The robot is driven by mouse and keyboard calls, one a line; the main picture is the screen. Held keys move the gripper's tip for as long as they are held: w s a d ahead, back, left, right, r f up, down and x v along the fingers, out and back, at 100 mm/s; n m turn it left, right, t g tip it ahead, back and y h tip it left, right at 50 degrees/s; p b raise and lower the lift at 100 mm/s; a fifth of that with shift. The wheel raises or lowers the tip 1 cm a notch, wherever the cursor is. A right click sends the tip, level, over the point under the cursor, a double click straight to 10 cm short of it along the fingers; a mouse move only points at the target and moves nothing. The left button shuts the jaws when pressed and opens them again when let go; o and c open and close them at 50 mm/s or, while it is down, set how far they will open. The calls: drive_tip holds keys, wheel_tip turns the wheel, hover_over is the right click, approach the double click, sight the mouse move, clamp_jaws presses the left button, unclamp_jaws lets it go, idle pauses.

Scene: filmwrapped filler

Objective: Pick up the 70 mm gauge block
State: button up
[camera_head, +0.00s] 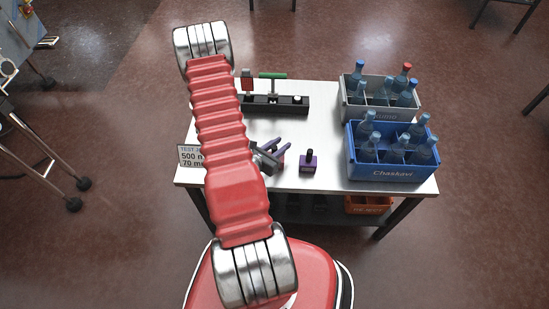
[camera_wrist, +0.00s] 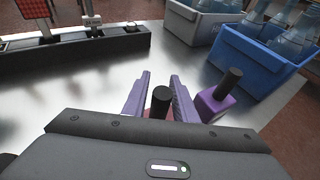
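My gripper (camera_wrist: 161,77) has two purple fingers spread apart in the wrist view. A black knob (camera_wrist: 161,98) stands between them with gaps on both sides, on a reddish base mostly hidden by my gripper's body. A purple block with a black upright knob (camera_wrist: 217,98) stands just right of the right finger, outside the grip. In the head view this purple block (camera_head: 308,163) is near the table's front edge, right of my gripper (camera_head: 280,153). I cannot tell which knobbed piece is the 70 mm gauge block; no size marking on them is readable.
A blue crate (camera_head: 385,175) and a grey crate (camera_head: 380,116) of bottles stand on the right of the white table (camera_head: 320,120). A black fixture (camera_head: 289,105) lies at the back. A partly hidden sign (camera_head: 189,156) at the left front reads "TEST", "500", "70".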

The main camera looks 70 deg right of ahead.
clamp_jaws()
drive_tip(key=shift+r, duration=0.1)
wheel_tip(320, 180, up, 10)
idle(1.0)
idle(0.6)
